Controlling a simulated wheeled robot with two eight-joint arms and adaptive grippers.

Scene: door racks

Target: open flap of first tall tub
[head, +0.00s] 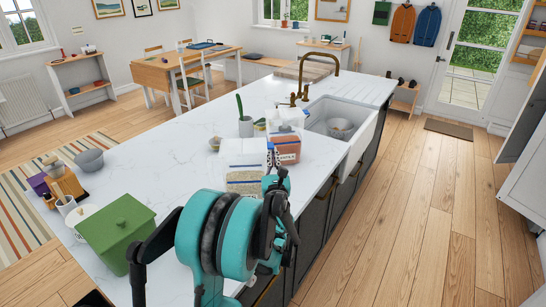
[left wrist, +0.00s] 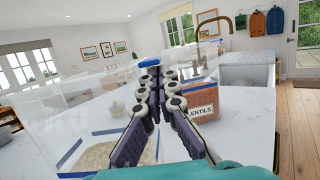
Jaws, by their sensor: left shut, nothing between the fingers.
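A clear tub with pale grain (head: 243,182) stands on the counter, just left of my left gripper (head: 273,158). It also shows at the lower left of the left wrist view (left wrist: 95,157), with blue edging. A second clear tub with red-brown contents and a LENTILS label (head: 287,151) stands behind it, and shows right of the fingers in the left wrist view (left wrist: 202,104). My left gripper (left wrist: 158,80) is shut and empty, its fingertips just below a small blue piece (left wrist: 149,62). I cannot tell whether they touch it. The fingers hide part of both tubs. My right gripper is out of view.
A green lidded bin (head: 116,228), a grey bowl (head: 90,160) and small containers stand on the left of the white counter (head: 165,163). The sink (head: 343,128) and brass tap (head: 331,50) lie beyond.

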